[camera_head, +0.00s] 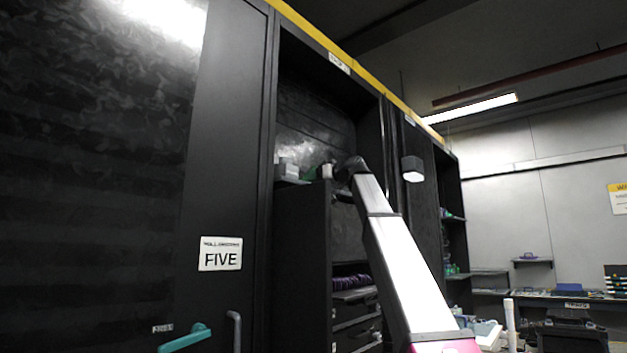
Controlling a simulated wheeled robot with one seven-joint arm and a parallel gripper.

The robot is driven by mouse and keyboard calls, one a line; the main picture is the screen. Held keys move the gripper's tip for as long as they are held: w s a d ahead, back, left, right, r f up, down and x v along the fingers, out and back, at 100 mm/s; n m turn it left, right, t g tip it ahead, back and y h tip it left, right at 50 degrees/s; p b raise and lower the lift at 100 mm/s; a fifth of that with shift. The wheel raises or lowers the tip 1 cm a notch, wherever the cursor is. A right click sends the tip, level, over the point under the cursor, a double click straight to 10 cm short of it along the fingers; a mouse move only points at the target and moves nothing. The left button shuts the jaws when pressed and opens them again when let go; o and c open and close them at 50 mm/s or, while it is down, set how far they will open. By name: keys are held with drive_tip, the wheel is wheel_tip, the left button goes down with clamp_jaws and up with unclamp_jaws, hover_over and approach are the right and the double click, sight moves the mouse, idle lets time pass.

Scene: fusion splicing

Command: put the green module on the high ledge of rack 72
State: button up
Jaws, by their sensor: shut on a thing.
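My arm reaches up from the lower right into an open bay of the tall black rack (363,68). My gripper (322,172) is at the height of the high ledge (292,182), at the arm's far end. It is shut on a small green thing, the green module (310,173), of which only a little shows. The gripper and wrist hide the rest. I cannot tell whether the module touches the ledge. The label on the bay's top edge is too small to read.
A light grey box (287,168) stands on the ledge just left of the module. A closed black door (90,180) is at left, beside a "FIVE" sign (220,254). A workbench (560,297) stands far right.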

drive_tip(key=shift+a+f, duration=0.1)
drive_tip(key=shift+a, duration=0.15)
drive_tip(key=shift+d, duration=0.15)
drive_tip(key=o, duration=1)
drive_tip(key=shift+f, duration=0.1)
drive_tip(key=shift+o, duration=0.2)
drive_tip(key=v, duration=1.2)
